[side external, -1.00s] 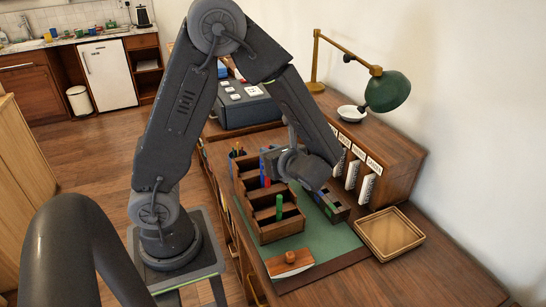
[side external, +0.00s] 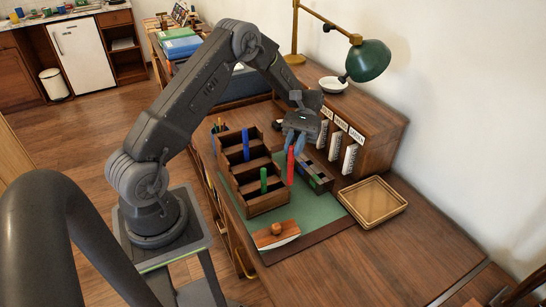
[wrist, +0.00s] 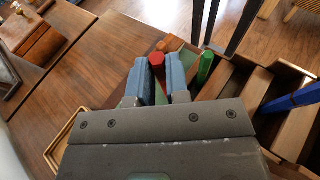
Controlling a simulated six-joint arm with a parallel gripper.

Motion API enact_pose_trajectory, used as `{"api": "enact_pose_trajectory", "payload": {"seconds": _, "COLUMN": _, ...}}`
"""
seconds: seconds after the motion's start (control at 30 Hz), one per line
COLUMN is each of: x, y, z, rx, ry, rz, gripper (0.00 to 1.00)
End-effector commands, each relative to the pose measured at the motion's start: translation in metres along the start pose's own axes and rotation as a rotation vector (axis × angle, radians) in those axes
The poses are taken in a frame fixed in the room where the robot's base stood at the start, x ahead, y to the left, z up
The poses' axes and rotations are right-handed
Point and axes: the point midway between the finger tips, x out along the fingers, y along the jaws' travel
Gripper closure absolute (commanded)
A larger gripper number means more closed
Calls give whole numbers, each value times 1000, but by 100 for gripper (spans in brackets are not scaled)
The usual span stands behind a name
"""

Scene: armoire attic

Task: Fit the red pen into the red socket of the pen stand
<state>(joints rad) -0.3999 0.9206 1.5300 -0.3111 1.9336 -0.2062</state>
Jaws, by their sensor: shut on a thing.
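My gripper (side external: 294,150) is shut on the red pen (side external: 291,168), which hangs upright below the blue fingers in the side view. In the wrist view the red pen (wrist: 157,60) shows between the fingertips (wrist: 163,75). The dark pen stand (side external: 319,176) is on the green mat, just right of the pen in the side view, with green and blue marks showing. The red socket cannot be made out. The pen appears apart from the stand, between it and the wooden organizer (side external: 265,205).
The organizer holds an upright green pen (side external: 263,180) and a blue pen (side external: 245,145). A wooden blotter (side external: 276,234) lies at the mat's front. A shallow wooden tray (side external: 372,222) lies to the right. The green lamp (side external: 367,61) and a labelled file rack (side external: 375,135) stand behind.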

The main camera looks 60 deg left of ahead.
Motion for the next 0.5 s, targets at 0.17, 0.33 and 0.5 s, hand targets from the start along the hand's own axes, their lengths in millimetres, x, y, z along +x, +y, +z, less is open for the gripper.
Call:
{"api": "enact_pose_trajectory", "payload": {"seconds": 0.17, "x": -74, "y": -5, "z": -9, "rx": -121, "ry": 2, "rz": 406, "gripper": 100}}
{"api": "enact_pose_trajectory", "payload": {"seconds": 0.33, "x": -133, "y": -24, "z": -9, "rx": -208, "ry": 3, "rz": 686, "gripper": 100}}
{"api": "enact_pose_trajectory", "payload": {"seconds": 0.5, "x": -164, "y": -40, "z": -7, "rx": -252, "ry": 2, "rz": 824, "gripper": 100}}
